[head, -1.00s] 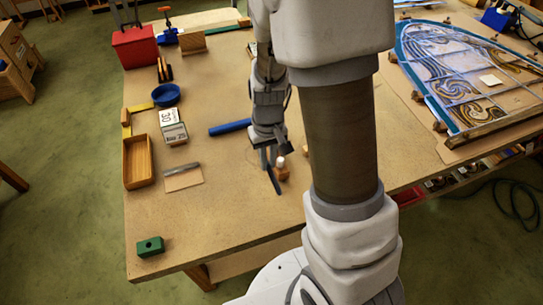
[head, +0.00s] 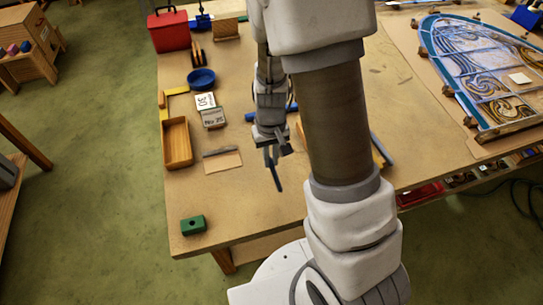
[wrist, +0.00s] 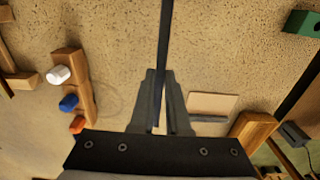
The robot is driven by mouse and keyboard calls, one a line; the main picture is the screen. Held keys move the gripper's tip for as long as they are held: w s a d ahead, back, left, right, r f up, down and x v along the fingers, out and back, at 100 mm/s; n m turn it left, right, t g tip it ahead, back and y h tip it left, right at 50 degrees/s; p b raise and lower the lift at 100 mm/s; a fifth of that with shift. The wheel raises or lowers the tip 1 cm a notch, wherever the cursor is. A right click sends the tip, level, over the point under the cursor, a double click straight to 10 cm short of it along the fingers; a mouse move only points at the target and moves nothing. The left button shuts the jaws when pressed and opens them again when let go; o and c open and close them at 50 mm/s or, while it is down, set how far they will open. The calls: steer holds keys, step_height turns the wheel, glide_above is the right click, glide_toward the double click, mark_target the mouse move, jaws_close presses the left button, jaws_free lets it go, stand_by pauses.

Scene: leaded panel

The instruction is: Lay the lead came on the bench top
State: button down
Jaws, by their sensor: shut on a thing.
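The lead came (head: 277,180) is a thin dark strip. My gripper (head: 271,156) is shut on it, and it hangs down from the fingers over the bench top (head: 240,205) in the head view. In the wrist view the came (wrist: 166,45) runs from between the fingers (wrist: 160,112) up past the top edge, over bare bench. I cannot tell whether its lower end touches the bench.
Left of my gripper lie a card with a metal strip (head: 222,161), a wooden tray (head: 178,143) and a green block (head: 193,225). A wooden rack with coloured knobs (wrist: 76,88) shows in the wrist view. The leaded panel (head: 480,70) lies right.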

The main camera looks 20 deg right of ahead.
mark_target(271, 179)
steer(key=shift+f+b, duration=2.6)
steer(key=shift+f, duration=0.65)
steer(key=shift+f, duration=0.2)
steer(key=c, duration=0.8)
jaws_free()
steer(key=o, duration=0.8)
steer(key=shift+r, duration=0.1)
steer(key=shift+r+p, duration=2.6)
steer(key=shift+r, duration=0.85)
